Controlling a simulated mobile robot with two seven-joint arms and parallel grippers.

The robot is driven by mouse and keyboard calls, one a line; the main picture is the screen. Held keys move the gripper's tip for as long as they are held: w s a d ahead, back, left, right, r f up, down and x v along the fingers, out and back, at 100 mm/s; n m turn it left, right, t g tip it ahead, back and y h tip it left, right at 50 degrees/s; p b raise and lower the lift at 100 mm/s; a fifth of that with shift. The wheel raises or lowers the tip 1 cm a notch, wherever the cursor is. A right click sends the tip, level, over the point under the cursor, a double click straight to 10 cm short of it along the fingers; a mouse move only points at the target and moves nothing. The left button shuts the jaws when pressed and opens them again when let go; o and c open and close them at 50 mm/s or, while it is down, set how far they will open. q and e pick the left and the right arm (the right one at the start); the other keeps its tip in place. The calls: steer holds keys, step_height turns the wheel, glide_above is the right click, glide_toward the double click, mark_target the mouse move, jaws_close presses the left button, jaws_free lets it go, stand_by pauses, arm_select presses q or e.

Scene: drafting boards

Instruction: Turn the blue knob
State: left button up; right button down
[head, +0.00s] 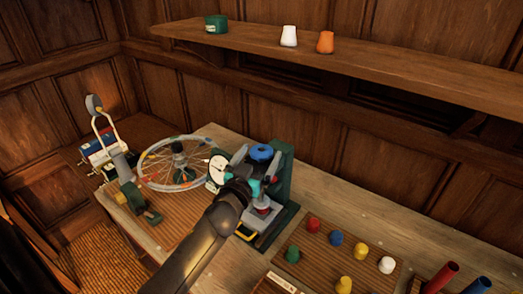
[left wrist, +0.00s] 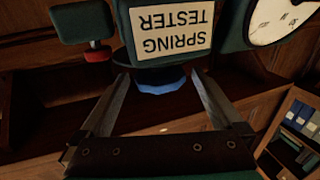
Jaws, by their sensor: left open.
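The blue knob (head: 262,153) is on top of the green spring tester (head: 283,180) at the middle of the bench. In the left wrist view the blue knob (left wrist: 162,86) shows below the upside-down SPRING TESTER label (left wrist: 170,30). My left gripper (head: 258,160) is open at the knob in the head view. In the left wrist view the open fingers of the left gripper (left wrist: 160,78) stand on both sides of the knob, with gaps visible. Whether either finger touches it, I cannot tell. My right gripper is out of view.
A white dial (head: 217,169) and a spoked wheel (head: 176,162) stand left of the tester. A shelf (head: 400,58) runs along the wall above.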

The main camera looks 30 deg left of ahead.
arm_select(q)
steer(key=shift+x, duration=0.9)
steer(key=shift+c, duration=0.2)
steer(key=c, duration=1.2)
